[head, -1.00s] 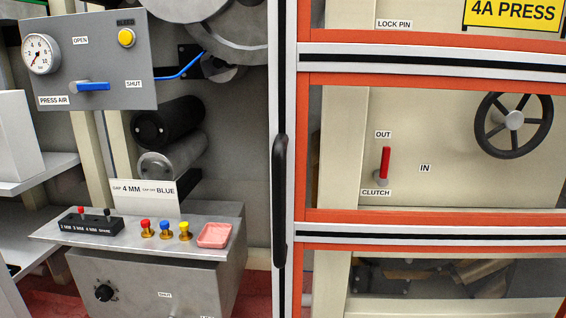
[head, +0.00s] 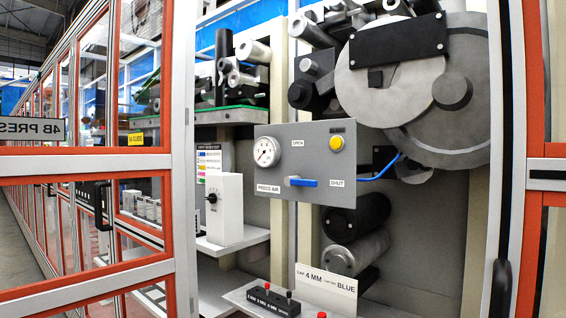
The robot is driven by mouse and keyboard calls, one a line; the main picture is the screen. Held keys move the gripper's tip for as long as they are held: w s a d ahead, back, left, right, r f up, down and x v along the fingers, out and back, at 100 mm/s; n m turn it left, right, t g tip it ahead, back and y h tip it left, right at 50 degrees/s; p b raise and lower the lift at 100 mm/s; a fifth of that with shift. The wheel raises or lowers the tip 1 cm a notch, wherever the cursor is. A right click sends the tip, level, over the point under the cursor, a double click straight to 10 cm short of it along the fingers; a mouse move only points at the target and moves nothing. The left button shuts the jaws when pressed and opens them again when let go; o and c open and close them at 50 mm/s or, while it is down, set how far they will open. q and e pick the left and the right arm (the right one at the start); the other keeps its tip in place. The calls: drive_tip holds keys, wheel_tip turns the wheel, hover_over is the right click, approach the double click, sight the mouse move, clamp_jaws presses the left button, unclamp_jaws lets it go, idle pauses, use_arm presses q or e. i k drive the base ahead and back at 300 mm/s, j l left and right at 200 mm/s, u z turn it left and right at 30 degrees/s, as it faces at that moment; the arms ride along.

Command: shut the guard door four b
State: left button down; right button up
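Guard door four B (head: 85,163) is the orange-framed door with clear panes at the left of the head view. Its sign (head: 30,130) reads "4B PRESS" mirrored, so I see the door from its inner side. It stands open, swung out towards me from the pale upright (head: 184,150) at the left of the opening. A black handle (head: 103,206) shows in its lower pane area; I cannot tell whether it belongs to this door or one behind. The door's near edge is out of frame. Neither gripper is in view.
The open bay shows a press air panel (head: 335,140) with a blue lever, large grey rollers (head: 410,80), a white box (head: 224,208) and a switch block (head: 273,300). At right is another orange-framed door (head: 533,80) with a black handle (head: 501,288). A row of guards recedes at left.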

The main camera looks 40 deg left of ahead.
sight(19, 165)
drive_tip(key=k+j+z, duration=0.1)
drive_tip(key=k+j, duration=0.7)
drive_tip(key=k+j+z, duration=0.15)
drive_tip(key=k+j, duration=0.65)
drive_tip(key=k+j+z, duration=0.1)
drive_tip(key=k+j, duration=0.6)
drive_tip(key=j, duration=0.25)
drive_tip(key=k+j+z, duration=0.1)
drive_tip(key=j, duration=0.65)
drive_tip(key=k+j+z, duration=0.1)
drive_tip(key=j, duration=0.3)
drive_tip(key=j+z, duration=0.1)
drive_tip(key=j, duration=0.7)
